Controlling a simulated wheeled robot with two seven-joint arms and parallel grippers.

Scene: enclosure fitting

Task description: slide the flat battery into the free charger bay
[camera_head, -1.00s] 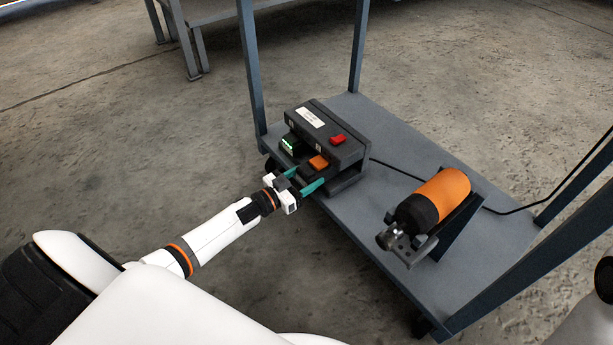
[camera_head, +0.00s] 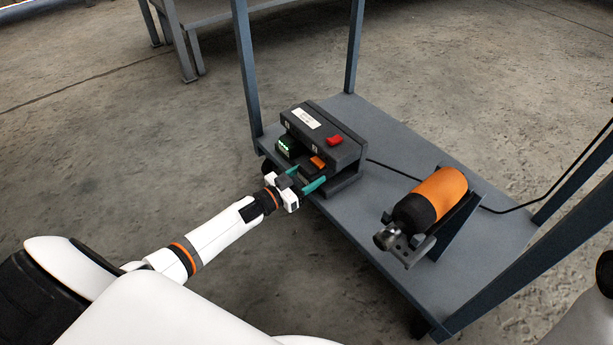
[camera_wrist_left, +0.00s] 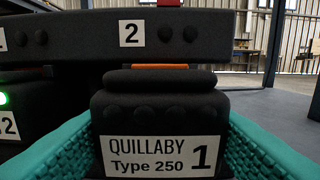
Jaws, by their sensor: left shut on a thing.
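The flat battery is a black block with an orange top patch (camera_head: 317,162). In the left wrist view the battery (camera_wrist_left: 160,135) shows a label "QUILLABY Type 250" and a large 1. My left gripper (camera_head: 306,179) is shut on it, with a teal finger along each side. The dark charger (camera_head: 342,145) stands on the cart. The battery is level at its bay 2, its far end under the overhanging top, which partly covers the orange patch. How deep it sits is hidden. Another battery (camera_head: 288,147) with green lights fills the bay to the left. My right gripper is out of view.
The charger has a red switch (camera_head: 335,140) and a white label on top. An orange and black cylinder (camera_head: 437,196) lies in a cradle on the grey cart shelf (camera_head: 375,260). A black cable runs behind it. Blue-grey cart posts (camera_head: 354,50) rise around.

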